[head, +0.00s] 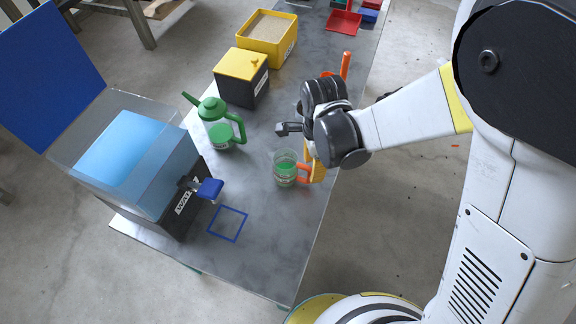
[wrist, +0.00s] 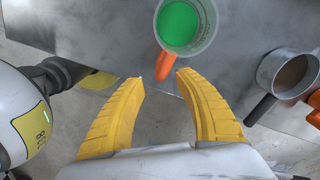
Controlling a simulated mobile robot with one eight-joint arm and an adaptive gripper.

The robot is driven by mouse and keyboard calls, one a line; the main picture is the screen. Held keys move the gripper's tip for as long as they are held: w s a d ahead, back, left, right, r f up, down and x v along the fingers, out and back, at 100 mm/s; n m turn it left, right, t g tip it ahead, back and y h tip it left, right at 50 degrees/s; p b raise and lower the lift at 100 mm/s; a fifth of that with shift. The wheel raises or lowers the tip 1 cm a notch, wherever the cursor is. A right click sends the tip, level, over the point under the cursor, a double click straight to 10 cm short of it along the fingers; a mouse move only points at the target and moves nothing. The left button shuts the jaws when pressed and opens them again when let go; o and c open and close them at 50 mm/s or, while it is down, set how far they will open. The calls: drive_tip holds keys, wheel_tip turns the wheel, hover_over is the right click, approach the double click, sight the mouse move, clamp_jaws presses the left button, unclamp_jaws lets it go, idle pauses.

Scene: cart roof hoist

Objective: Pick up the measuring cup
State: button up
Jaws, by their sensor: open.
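The measuring cup (head: 285,169) is a clear cup with an orange handle, green showing in its lower part. It stands upright on the grey table near the right edge. The wrist view shows the cup (wrist: 194,42) from above at the top, green inside, its handle pointing down toward my gripper. My gripper (wrist: 161,75) is open, with its yellow fingertips on either side of the handle's lower end; I cannot tell whether they touch it. In the head view, a yellow finger of my gripper (head: 317,168) shows beside the handle, partly hiding it.
A tank of blue water (head: 130,155) with a blue tap (head: 209,188) stands at left, near a blue square outline (head: 228,224). A green watering can (head: 216,125), a yellow-topped box (head: 241,75) and a yellow sand bin (head: 267,38) stand behind. A small pan (wrist: 283,75) is right of the cup.

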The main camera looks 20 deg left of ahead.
sight(310, 175)
drive_tip(key=f, duration=0.1)
drive_tip(key=f+b, duration=0.1)
drive_tip(key=f, duration=0.1)
drive_tip(key=f+b, duration=0.1)
drive_tip(key=f, duration=0.1)
drive_tip(key=shift+a, duration=0.25)
drive_tip(key=shift+r, duration=0.15)
clamp_jaws()
drive_tip(key=shift+r, duration=0.15)
